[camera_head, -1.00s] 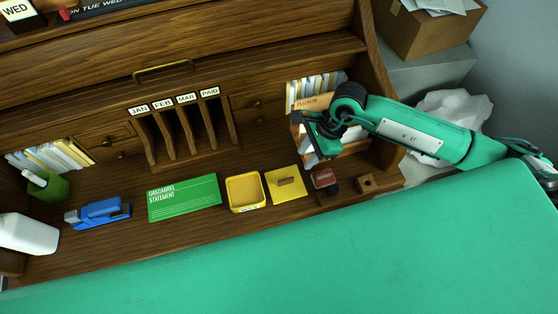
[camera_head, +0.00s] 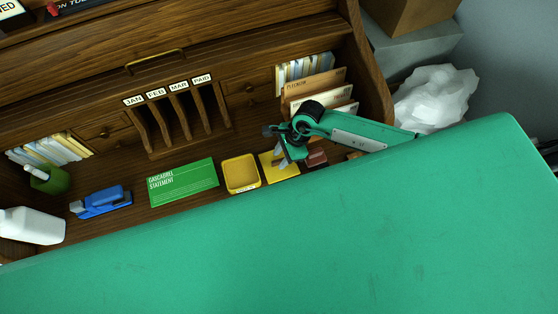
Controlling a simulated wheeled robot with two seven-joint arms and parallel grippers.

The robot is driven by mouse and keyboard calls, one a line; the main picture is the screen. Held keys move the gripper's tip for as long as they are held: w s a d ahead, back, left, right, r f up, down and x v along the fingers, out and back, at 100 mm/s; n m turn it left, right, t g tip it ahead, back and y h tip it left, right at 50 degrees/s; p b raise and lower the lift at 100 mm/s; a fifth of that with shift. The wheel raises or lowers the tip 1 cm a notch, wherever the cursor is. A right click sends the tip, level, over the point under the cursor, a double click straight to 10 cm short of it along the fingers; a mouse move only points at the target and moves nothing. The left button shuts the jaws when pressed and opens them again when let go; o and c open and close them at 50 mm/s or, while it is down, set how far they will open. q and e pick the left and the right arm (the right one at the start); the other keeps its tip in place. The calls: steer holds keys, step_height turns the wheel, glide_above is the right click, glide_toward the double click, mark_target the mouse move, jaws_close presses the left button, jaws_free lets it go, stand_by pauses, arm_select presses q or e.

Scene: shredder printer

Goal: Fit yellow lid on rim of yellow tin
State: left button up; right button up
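The yellow tin (camera_head: 241,174) stands open and empty on the wooden desk, its rim facing up. The yellow lid (camera_head: 285,174) lies flat on the desk just right of the tin, apart from it. My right gripper (camera_head: 280,157) is over the lid's upper part, pointing down, and covers the lid's handle. Its fingers are small and partly overlapped, so I cannot tell whether they are open or touching the handle. My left gripper is out of view.
A green statement card (camera_head: 184,183) lies left of the tin, then a blue stapler (camera_head: 100,202) and a white bottle (camera_head: 32,226). A dark red stamp (camera_head: 315,158) is right of the lid, partly under my arm. Letter slots (camera_head: 180,120) stand behind.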

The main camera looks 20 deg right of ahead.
mark_target(279, 160)
steer(key=shift+x, duration=0.95)
jaws_close()
steer(key=shift+r, duration=0.15)
step_height(279, 160, up, 20)
steer(key=b, duration=0.4)
steer(key=shift+b, duration=0.3)
steer(key=c, duration=0.6)
jaws_free()
steer(key=shift+c, duration=0.2)
jaws_close()
